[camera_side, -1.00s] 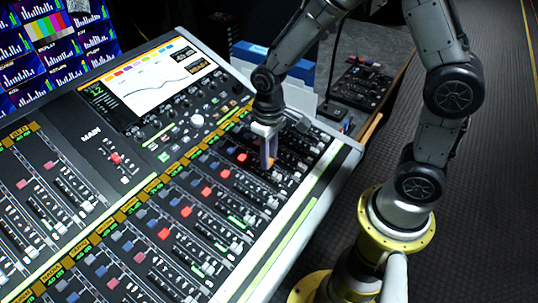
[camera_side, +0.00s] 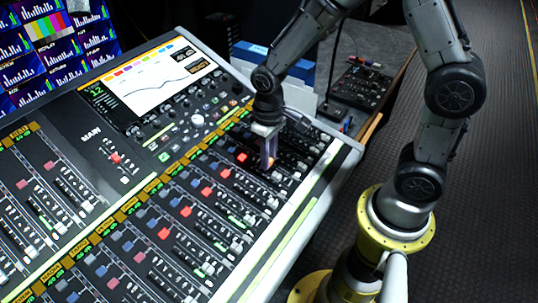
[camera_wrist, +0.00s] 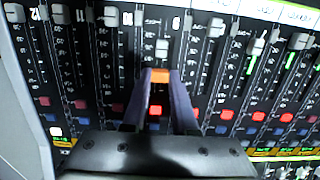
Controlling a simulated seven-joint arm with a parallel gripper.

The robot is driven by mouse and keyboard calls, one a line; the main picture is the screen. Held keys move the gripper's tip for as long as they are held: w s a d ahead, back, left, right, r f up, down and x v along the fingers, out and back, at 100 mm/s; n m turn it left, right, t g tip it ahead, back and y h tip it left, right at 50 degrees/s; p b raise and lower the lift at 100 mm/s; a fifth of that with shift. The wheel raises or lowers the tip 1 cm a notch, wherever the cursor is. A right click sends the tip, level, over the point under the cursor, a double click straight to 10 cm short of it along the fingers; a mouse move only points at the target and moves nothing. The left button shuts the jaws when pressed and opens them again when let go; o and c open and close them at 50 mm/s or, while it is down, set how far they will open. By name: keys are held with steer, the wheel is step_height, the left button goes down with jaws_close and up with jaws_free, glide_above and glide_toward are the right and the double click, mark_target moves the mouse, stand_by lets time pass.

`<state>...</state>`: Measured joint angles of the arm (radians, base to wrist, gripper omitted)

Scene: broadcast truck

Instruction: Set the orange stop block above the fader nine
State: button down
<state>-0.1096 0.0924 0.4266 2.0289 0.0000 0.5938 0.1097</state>
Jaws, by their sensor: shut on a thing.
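The orange stop block (camera_wrist: 159,76) is between the two fingertips of my gripper (camera_wrist: 160,80) in the wrist view. My gripper is shut on it. In the side view, my gripper (camera_side: 269,158) points down at the right part of the mixing console, with a small bit of orange at its tips. In the wrist view, a white fader cap (camera_wrist: 162,49) stands just ahead of the block, in line with it. An inverted label that looks like 9 (camera_wrist: 175,22) is beside that cap. I cannot tell whether the block touches the panel.
Neighbouring fader caps stand close on both sides, one on the right (camera_wrist: 216,27) and one on the left (camera_wrist: 111,17). Red buttons (camera_wrist: 227,114) lie near my fingers. The console screen (camera_side: 150,75) rises behind.

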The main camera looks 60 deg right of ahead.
steer(key=shift+w+f, duration=0.15)
steer(key=shift+f, duration=0.7)
steer(key=shift+w+f, duration=0.1)
steer(key=shift+f, duration=0.75)
steer(key=c, duration=0.6)
jaws_free()
step_height(320, 180, up, 14)
steer(key=shift+f, duration=0.1)
